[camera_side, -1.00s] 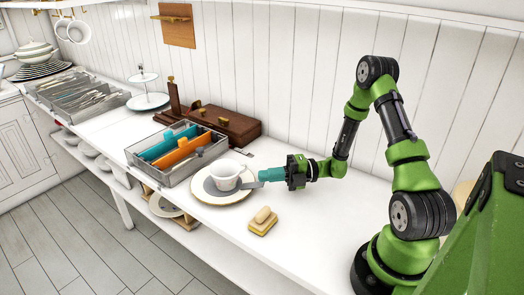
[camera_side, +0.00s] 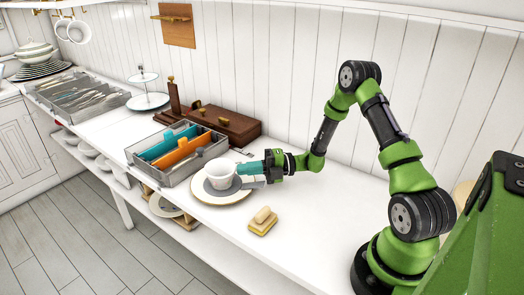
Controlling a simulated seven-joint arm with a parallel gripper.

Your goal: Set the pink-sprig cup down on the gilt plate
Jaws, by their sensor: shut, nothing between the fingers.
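The white cup (camera_side: 219,174) sits over the grey middle of the gilt plate (camera_side: 222,200), a white plate with a thin gold rim on the counter. It looks about upright. Its pink sprig is too small to make out. My gripper (camera_side: 245,169), with teal fingers, comes in low from the right. It is shut and empty, with its tips at the cup's right side, touching it or very close. A grey flat piece shows below the fingers at the plate's right edge; I cannot tell what it is. The cup's handle is not clear.
A grey tray (camera_side: 172,178) with teal and orange dividers stands close behind and left of the plate. A yellow sponge with a tan piece on it (camera_side: 263,221) lies near the counter's front edge. A brown wooden box (camera_side: 232,127) stands behind. The counter to the right is clear.

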